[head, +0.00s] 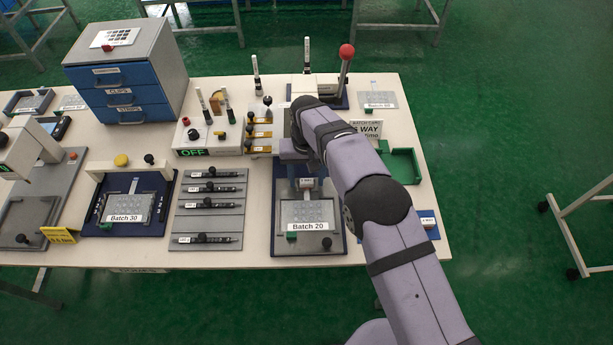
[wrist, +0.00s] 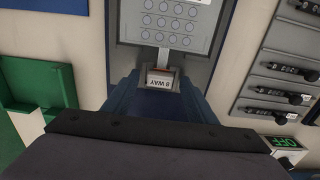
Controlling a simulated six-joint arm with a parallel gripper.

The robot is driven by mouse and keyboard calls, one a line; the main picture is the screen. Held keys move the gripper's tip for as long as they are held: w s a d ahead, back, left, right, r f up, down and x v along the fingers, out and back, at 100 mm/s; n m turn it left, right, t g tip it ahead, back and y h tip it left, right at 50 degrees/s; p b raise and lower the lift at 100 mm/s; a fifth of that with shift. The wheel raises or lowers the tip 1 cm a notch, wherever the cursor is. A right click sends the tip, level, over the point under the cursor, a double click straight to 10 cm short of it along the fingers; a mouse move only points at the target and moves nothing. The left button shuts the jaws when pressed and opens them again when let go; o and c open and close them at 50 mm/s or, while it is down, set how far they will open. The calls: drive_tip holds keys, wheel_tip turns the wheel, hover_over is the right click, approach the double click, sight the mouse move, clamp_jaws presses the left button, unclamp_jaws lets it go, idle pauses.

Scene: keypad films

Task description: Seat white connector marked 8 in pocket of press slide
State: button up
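The white connector (head: 306,183) sits at the end of the tail of the film marked Batch 20 (head: 310,213), on a dark blue fixture plate. In the wrist view the connector (wrist: 160,80) shows a label ending in WAY; the first character looks like an 8 but is not sharp. My gripper (head: 295,153) is just behind the connector, toward the press.
A green tray (head: 402,166) lies right of my arm; it also shows in the wrist view (wrist: 35,85). A rack of dark tools (head: 208,210) is left of the fixture. An OFF box (head: 205,137) stands behind it. Another connector (head: 428,222) lies at the right edge.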

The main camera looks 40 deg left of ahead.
sight(307, 181)
drive_tip(key=shift+r, duration=0.1)
drive_tip(key=shift+r+b, duration=1.25)
drive_tip(key=shift+r, duration=2.35)
